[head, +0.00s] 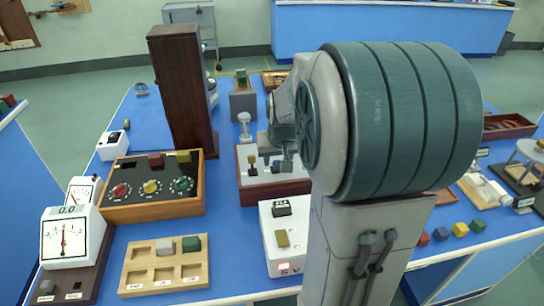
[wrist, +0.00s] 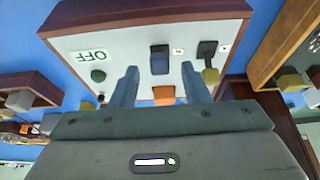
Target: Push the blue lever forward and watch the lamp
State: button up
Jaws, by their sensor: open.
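A dark red box with a white top panel (head: 246,186) stands on the bench under my gripper. In the wrist view, the blue lever (wrist: 160,58) stands on that panel, beyond my fingertips and roughly midway between them. A dark green dome (wrist: 98,76), which looks like an unlit lamp, sits beside an OFF label (wrist: 92,56). A second lever (wrist: 207,52) is dark with a yellowish end. My gripper (wrist: 160,80) is open, with nothing held between its fingers. In the head view my gripper (head: 283,158) is low over the box, partly hidden by my arm; contact cannot be told.
An orange piece (wrist: 163,95) shows between my fingers. A tall brown block (head: 180,95) and a wooden dial box (head: 150,211) stand left of the red box. A white box (head: 287,262) is in front. My arm hides bench space to the right.

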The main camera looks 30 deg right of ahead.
jog(key=shift+x, duration=0.75)
grip_shut()
